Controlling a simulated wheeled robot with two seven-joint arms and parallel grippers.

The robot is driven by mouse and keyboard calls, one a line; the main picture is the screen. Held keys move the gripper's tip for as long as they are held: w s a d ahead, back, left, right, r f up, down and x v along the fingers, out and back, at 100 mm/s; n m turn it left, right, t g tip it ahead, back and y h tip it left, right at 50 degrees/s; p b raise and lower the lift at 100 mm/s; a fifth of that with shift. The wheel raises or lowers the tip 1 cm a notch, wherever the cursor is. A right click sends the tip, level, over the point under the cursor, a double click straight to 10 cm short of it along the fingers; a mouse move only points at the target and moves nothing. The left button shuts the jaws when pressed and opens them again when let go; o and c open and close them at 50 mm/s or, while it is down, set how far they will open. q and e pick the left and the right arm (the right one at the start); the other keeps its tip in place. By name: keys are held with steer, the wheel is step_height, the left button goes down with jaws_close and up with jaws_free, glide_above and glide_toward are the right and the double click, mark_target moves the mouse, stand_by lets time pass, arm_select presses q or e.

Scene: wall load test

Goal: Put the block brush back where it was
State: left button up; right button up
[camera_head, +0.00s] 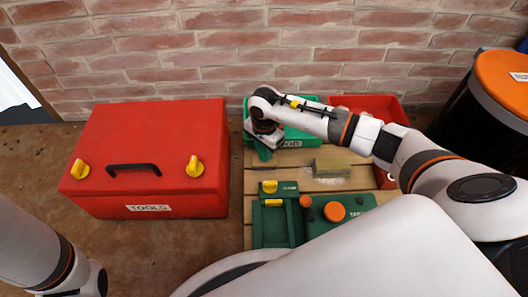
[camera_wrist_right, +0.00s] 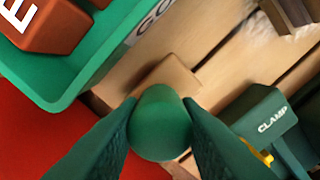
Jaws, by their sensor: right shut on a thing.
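My right gripper (camera_head: 264,150) is shut on an upright green rounded handle, which looks like that of the block brush (camera_wrist_right: 160,122). In the right wrist view the handle sits between my two dark green fingers, with a tan block behind it. Whether that tan block is part of the brush, and whether it touches the table, I cannot tell. In the head view the held thing is mostly hidden under my gripper, at the left of the wooden table, by the green tray (camera_head: 300,130). My left gripper is out of view; only its arm shows at lower left.
A wood-coloured block (camera_head: 334,163) lies mid-table beside a whitish patch. A green clamp holder (camera_head: 275,225) and an orange knob (camera_head: 334,211) are at the front. A red toolbox (camera_head: 150,185) stands left, a red bin (camera_head: 382,103) behind, an orange-topped drum (camera_head: 503,80) right.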

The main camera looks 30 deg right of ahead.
steer(key=shift+r, duration=0.1)
steer(key=o, duration=0.9)
steer(key=shift+o, duration=0.2)
